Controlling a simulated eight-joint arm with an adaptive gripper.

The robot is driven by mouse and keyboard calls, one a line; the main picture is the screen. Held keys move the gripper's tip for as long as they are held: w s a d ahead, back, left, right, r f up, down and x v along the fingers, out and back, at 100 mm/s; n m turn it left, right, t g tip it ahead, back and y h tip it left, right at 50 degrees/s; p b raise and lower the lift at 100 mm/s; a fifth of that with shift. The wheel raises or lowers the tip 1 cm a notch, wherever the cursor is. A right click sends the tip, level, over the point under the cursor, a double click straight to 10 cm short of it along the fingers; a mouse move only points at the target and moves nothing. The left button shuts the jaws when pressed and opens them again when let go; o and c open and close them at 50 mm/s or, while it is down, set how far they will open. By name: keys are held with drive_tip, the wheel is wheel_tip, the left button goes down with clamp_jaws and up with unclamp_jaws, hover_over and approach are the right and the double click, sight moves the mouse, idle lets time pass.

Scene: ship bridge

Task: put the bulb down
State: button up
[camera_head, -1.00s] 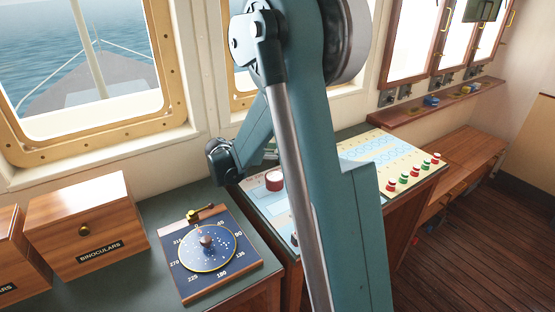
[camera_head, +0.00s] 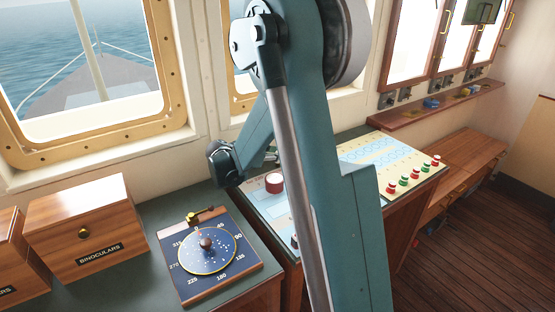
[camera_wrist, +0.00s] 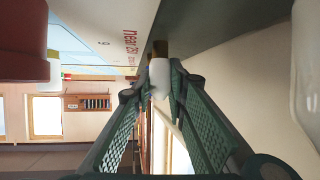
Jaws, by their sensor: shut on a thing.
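My gripper (camera_wrist: 160,92) is shut on a small white bulb (camera_wrist: 160,74) in the wrist view. The bulb's brownish base (camera_wrist: 160,48) points away from the fingers, towards the top of the picture. A dark green surface (camera_wrist: 215,22) lies beyond it; I cannot tell whether the base touches it. In the head view my gripper is mostly hidden behind my arm, low over the panel, and the bulb cannot be made out.
A red round object (camera_head: 274,183) stands on the panel near my gripper. A compass-dial board (camera_head: 205,245) and a binoculars box (camera_head: 88,228) are on the green counter at left. Red and green buttons (camera_head: 415,172) line the panel's right side.

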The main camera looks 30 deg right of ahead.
drive_tip(key=shift+r+p, duration=1.55)
drive_tip(key=shift+r, duration=3.5)
drive_tip(key=shift+r, duration=0.1)
